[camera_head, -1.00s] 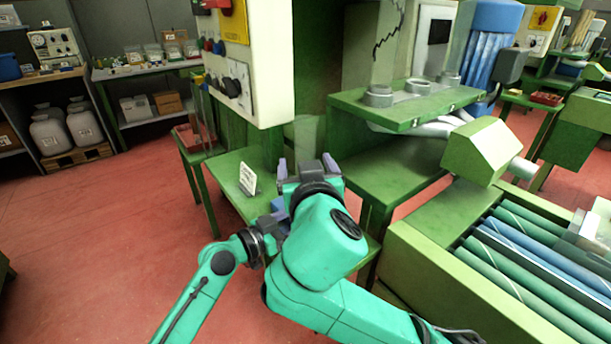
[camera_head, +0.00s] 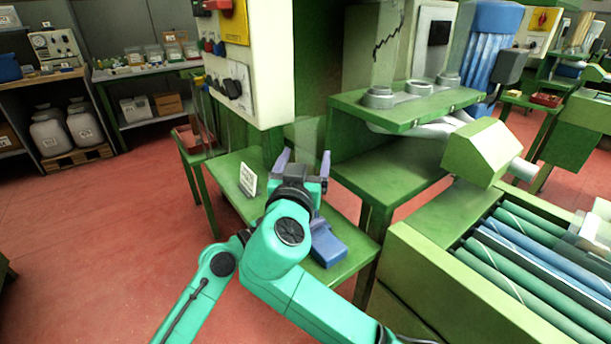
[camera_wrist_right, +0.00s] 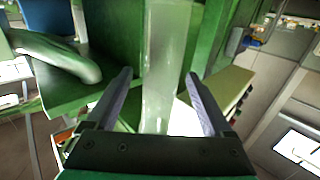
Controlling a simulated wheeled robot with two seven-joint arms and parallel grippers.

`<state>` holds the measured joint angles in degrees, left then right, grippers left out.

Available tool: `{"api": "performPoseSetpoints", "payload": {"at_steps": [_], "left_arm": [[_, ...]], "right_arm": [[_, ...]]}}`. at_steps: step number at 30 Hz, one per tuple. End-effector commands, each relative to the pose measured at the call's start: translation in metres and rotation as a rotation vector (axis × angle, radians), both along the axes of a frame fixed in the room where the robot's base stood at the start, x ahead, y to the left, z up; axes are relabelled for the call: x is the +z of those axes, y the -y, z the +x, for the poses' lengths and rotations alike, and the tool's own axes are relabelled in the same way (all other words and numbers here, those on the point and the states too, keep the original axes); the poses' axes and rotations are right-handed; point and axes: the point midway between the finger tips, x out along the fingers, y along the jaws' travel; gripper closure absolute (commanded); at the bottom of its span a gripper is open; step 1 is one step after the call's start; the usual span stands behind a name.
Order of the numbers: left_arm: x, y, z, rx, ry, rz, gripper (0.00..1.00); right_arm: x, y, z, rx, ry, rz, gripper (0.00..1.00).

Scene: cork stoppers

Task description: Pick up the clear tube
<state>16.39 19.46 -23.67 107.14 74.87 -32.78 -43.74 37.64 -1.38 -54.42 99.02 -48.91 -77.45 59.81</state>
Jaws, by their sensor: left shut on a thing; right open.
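In the right wrist view the clear tube (camera_wrist_right: 168,65) runs between the two fingers, with a gap visible on each side. My right gripper (camera_head: 304,163) is open around it, and its fingers also show in the right wrist view (camera_wrist_right: 160,92). My left arm comes in from the left and passes behind my right arm, which hides its gripper's fingers. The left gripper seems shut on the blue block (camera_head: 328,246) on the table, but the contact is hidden.
A white label card (camera_head: 248,180) stands on the green table (camera_head: 228,172), left of my right gripper. A control cabinet (camera_head: 268,75) rises behind it. A green shelf (camera_head: 425,108) and a roller conveyor (camera_head: 425,262) are to the right. Red floor (camera_head: 110,235) is open at left.

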Motion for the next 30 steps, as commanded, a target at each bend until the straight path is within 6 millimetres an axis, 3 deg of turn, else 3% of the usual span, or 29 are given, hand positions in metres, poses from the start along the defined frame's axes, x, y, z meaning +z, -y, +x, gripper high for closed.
{"api": "performPoseSetpoints", "payload": {"at_steps": [8, 12, 15, 23, 30], "left_arm": [[-0.001, 0.0, 0.0, 0.0, -0.001, 0.0, 1.0], [-0.001, 0.0, 0.0, 0.0, -0.001, 0.0, 1.0], [-0.001, 0.0, 0.0, 0.0, -0.001, 0.0, 1.0], [-0.001, 0.0, 0.0, 0.0, -0.002, 0.001, 1.0], [-0.001, 0.0, 0.0, -0.001, -0.002, 0.001, 1.0]], "right_arm": [[0.0, 0.001, 0.008, 0.001, 0.0, 0.001, 0.14], [0.0, 0.001, 0.008, 0.001, 0.0, 0.001, 0.68], [0.0, 0.001, 0.008, 0.001, 0.0, 0.001, 1.0], [0.002, 0.001, 0.008, 0.001, 0.001, 0.002, 1.0], [0.037, 0.001, 0.007, 0.001, 0.004, 0.005, 1.0]]}}
